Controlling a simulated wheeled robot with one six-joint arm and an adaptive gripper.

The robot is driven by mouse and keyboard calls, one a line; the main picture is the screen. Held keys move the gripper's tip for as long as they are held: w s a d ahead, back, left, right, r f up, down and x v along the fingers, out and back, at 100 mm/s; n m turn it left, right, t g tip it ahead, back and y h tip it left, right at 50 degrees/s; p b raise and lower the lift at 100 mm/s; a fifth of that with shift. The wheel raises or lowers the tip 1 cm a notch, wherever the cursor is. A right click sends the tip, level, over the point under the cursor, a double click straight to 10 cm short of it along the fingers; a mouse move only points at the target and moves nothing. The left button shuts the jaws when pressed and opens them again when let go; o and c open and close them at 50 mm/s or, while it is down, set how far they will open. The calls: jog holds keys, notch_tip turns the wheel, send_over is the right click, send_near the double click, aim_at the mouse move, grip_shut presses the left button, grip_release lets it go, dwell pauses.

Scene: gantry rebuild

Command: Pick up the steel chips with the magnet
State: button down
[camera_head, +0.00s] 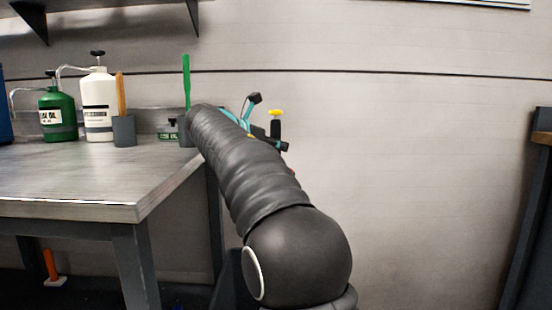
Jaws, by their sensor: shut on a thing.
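My gripper (257,131) shows only in part, beyond my dark ribbed arm, at the right end of the workbench. It is shut on a dark tool with a yellow top (276,122), which looks like the magnet and stands upright. My arm hides the fingertips and the tool's lower end. No steel chips can be made out in this view.
A grey workbench (75,190) fills the left. On it stand a green oil can (57,115), a white pump bottle (99,108), a grey cup (124,131) with an orange handle, and a green stick (186,80). Open floor-side space lies right of my arm.

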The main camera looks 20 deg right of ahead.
notch_tip(320, 180, up, 10)
jog(key=p, duration=0.5)
jog(key=shift+r+p, duration=0.1)
jog(key=shift+p, duration=0.3)
dwell(0.3)
